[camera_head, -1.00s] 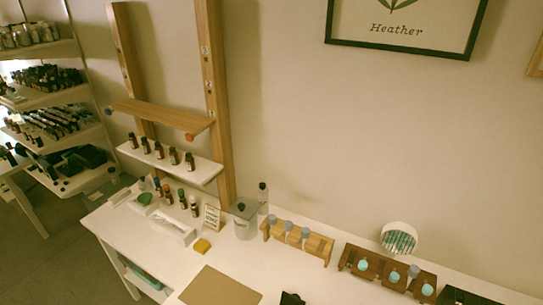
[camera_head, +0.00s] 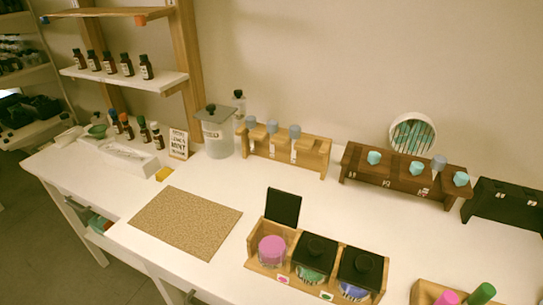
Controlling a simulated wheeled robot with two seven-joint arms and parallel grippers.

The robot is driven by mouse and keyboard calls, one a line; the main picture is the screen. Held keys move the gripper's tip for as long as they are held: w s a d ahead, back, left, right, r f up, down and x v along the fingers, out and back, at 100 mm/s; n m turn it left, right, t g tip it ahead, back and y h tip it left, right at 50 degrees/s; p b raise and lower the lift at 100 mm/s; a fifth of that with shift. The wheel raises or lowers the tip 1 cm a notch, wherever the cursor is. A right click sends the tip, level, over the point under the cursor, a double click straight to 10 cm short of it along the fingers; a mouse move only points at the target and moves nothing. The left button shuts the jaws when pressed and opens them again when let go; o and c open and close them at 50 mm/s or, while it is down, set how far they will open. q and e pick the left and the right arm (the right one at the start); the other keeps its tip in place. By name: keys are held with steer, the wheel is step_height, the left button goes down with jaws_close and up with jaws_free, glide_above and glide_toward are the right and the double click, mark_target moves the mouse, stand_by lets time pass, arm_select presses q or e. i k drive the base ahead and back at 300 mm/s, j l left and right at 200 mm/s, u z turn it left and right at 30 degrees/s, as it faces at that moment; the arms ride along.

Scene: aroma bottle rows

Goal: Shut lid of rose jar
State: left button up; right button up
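A wooden box (camera_head: 252,267) with three compartments stands at the front of the white table. Its left compartment holds a jar with pink contents (camera_head: 271,250), which looks like the rose jar. A black square lid (camera_head: 283,207) stands upright behind that jar, so the jar is open. The middle jar with green contents (camera_head: 311,275) and the right jar with blue contents (camera_head: 353,290) are covered by black lids with round knobs. Neither of my grippers is in view.
A cork mat (camera_head: 185,222) lies left of the box. Behind stand a light wooden rack (camera_head: 314,160), a dark brown rack (camera_head: 348,159), a black rack (camera_head: 505,205) and a grey canister (camera_head: 216,134). Another wooden box (camera_head: 424,292) is at the front right. The table between is clear.

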mark_target(282, 208)
steer(key=k+l+u, duration=0.15)
steer(key=u, duration=0.3)
steer(key=k+l+u, duration=0.1)
steer(key=u, duration=0.3)
steer(key=k+u, duration=0.25)
steer(key=u, duration=0.2)
